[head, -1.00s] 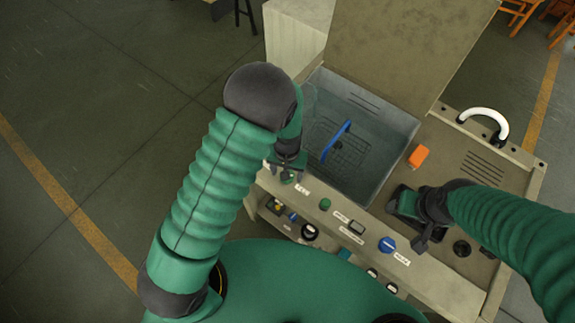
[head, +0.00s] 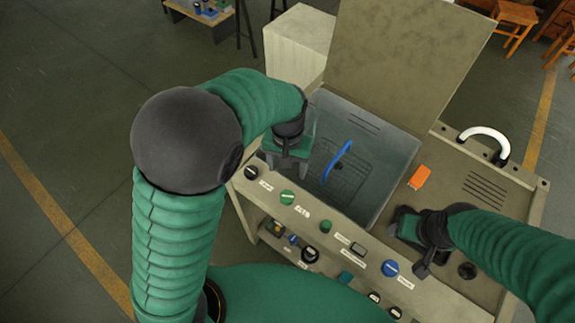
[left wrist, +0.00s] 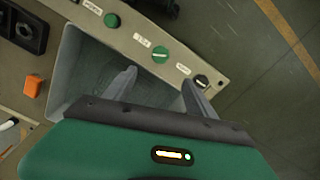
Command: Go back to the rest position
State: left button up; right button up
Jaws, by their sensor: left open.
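My left gripper (head: 284,160) is open and empty, above the left edge of the machine's tank (head: 395,165). In the left wrist view its two fingers (left wrist: 158,88) are spread apart with the tank beneath and nothing between them. The front panel's black knob (head: 251,172) and green knob (head: 287,197) are uncovered beside the gripper; both also show in the left wrist view, the green one (left wrist: 160,54) and the black one (left wrist: 201,81). My right gripper (head: 412,235) is low over the machine's top, right of the tank; its jaws are not clear.
A wire basket with a blue handle (head: 337,160) sits in the tank. An orange block (head: 419,176) lies on the right deck, near a white curved handle (head: 486,138). The raised lid (head: 405,60) stands behind. The floor at left is clear.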

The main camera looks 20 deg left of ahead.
pick_arm(q)
jog(key=s+a+f+t+b, duration=0.2)
jog(key=s+a+f+b, duration=0.2)
jog(key=s, duration=0.5)
jog(key=a, duration=0.2)
jog(key=shift+s+a+f+t+b, duration=0.15)
jog(key=shift+a+f+t+b, duration=0.15)
jog(key=shift+b, duration=0.1)
jog(key=shift+s, duration=0.1)
jog(key=shift+a, duration=0.1)
jog(key=shift+a, duration=0.1)
dwell(6.2)
